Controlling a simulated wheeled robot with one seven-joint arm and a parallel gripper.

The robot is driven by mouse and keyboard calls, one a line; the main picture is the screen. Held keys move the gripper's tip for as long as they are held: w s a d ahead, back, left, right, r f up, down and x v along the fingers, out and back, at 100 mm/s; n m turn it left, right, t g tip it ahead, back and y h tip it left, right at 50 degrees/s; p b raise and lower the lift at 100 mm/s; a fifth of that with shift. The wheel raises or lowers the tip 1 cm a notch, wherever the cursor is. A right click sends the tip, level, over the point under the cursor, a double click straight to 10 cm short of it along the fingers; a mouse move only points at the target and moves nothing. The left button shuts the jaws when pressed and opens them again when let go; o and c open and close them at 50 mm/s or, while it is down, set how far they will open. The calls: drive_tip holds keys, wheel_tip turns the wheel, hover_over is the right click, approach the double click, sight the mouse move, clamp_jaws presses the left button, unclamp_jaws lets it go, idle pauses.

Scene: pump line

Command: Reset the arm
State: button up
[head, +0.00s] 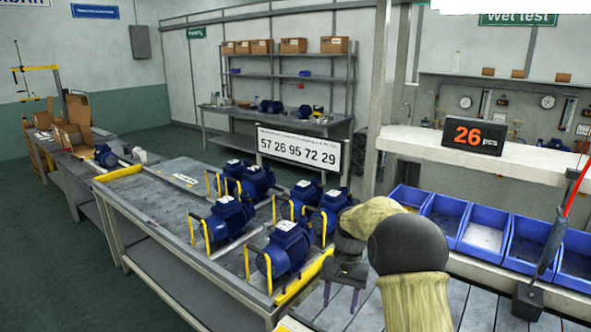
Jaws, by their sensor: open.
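My gripper (342,297) shows in the head view at the lower middle, at the end of my arm. Its two dark fingers point down and stand apart, with nothing between them. It hangs just right of the yellow right end of the metal table (160,205), over grey slats. The nearest blue pump (284,250) stands on the table to the left of my gripper, apart from it. My arm hides part of the area behind it.
Several blue pumps with yellow handles (207,231) stand on the table. Blue bins (443,216) line the right side below a white shelf (480,158) with a "26 pcs" display (473,137). A dark tool (540,262) hangs on a red cord at far right. Green floor lies left.

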drive_tip(key=s+d+r+n+t+p, duration=0.1)
drive_tip(key=s+n+t, duration=0.1)
drive_tip(key=s, duration=0.9)
drive_tip(key=s+d+r+n+t+h+p, duration=0.1)
drive_tip(key=s+d+r+t, duration=0.1)
drive_tip(key=s, duration=0.9)
drive_tip(key=shift+s+d+r+n+t, duration=0.3)
drive_tip(key=shift+s+n+t, duration=0.1)
drive_tip(key=shift+t, duration=0.2)
drive_tip(key=shift+c, duration=0.2)
idle(0.4)
